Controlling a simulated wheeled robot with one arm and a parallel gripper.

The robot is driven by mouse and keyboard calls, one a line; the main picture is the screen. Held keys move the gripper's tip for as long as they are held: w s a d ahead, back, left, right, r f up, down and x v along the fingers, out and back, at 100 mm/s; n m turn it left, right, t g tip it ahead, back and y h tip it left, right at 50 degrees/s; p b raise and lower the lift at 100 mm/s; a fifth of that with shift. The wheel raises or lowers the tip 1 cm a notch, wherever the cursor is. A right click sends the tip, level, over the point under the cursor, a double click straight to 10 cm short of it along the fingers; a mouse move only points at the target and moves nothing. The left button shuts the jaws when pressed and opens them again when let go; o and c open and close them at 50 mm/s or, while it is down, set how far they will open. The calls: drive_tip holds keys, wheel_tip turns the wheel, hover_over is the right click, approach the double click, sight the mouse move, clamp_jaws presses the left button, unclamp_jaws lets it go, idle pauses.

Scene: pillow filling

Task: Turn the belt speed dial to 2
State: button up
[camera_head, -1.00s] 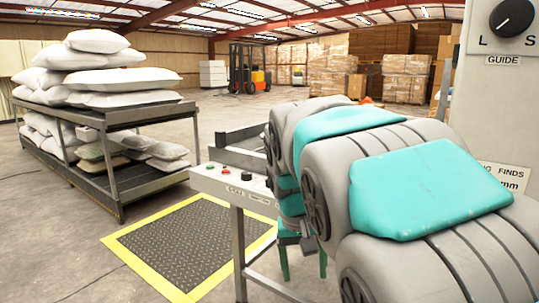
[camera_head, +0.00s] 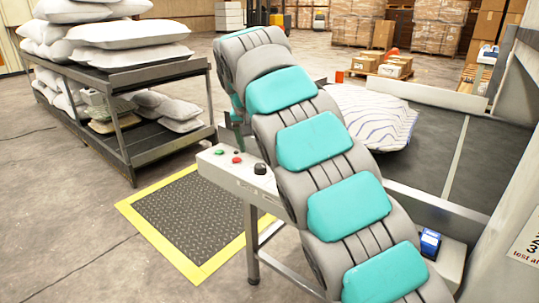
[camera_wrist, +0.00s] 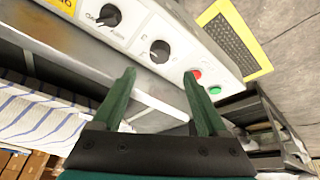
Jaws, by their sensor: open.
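The control panel (camera_head: 226,170) holds a green button, a red button and a black dial (camera_head: 260,168). In the wrist view two black dials show on the panel: a middle dial (camera_wrist: 160,50) beside the red button (camera_wrist: 196,74), and another dial (camera_wrist: 108,15) farther left. Their small labels are too blurred to read, so I cannot tell which sets belt speed. My gripper (camera_wrist: 159,74) is open and empty, its green fingers apart, with the middle dial in the gap between the tips as seen. I see no clear contact. In the head view my arm mostly hides the gripper.
A rack (camera_head: 125,130) of white pillows stands left. A yellow-edged floor mat (camera_head: 190,215) lies before the panel. A blue-topped device (camera_head: 430,241) sits right of my arm.

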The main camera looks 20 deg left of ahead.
sight(260, 165)
drive_tip(key=shift+p+x, duration=0.3)
drive_tip(key=shift+x, duration=3.55)
drive_tip(key=shift+s, duration=0.1)
clamp_jaws()
